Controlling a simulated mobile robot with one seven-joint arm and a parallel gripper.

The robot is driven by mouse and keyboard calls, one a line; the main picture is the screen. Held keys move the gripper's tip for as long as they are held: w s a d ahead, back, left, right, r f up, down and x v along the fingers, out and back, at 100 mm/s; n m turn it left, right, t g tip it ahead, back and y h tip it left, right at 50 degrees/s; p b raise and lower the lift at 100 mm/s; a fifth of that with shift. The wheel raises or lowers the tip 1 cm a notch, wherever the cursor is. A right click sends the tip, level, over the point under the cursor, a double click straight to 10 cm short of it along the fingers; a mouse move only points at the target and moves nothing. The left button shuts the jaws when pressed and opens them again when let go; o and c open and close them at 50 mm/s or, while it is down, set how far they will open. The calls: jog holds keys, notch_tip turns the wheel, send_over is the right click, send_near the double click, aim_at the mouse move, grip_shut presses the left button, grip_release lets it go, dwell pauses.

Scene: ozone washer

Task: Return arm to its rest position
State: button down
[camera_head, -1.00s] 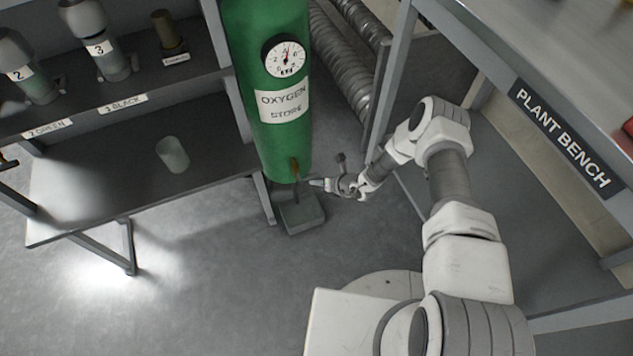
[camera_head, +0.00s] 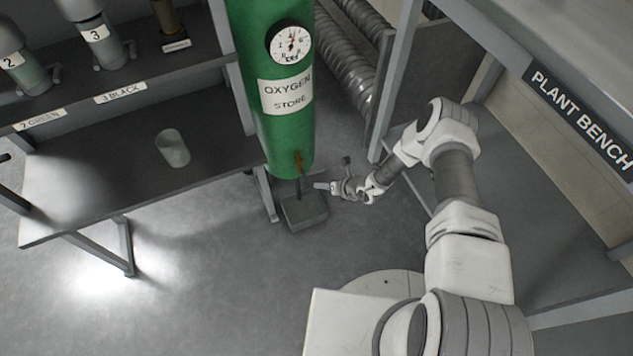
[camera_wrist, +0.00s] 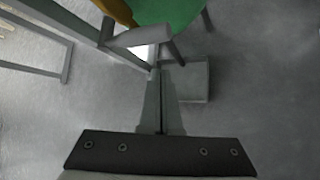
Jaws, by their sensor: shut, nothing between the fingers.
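My arm reaches forward from the lower right of the head view, folded at its elbow. My gripper (camera_head: 326,186) is at its far end, low beside the bottom of the green oxygen cylinder (camera_head: 284,130). In the wrist view the two fingers of my gripper (camera_wrist: 161,75) lie together, shut and empty. Their tips show in front of a grey bar just below the green cylinder (camera_wrist: 165,12). I cannot tell whether they touch it.
A grey block (camera_head: 304,212) stands on the floor under the cylinder. A dark shelf rack (camera_head: 110,190) with a pale cup (camera_head: 172,148) is at left. The plant bench (camera_head: 580,120) is close on the right. Open floor lies at lower left.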

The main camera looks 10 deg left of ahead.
jog(key=s+d+r+p, duration=0.3)
jog(key=s+r, duration=0.2)
jog(key=r, duration=0.2)
jog(key=shift+d+r+p, duration=0.2)
jog(key=shift+r+p, duration=0.1)
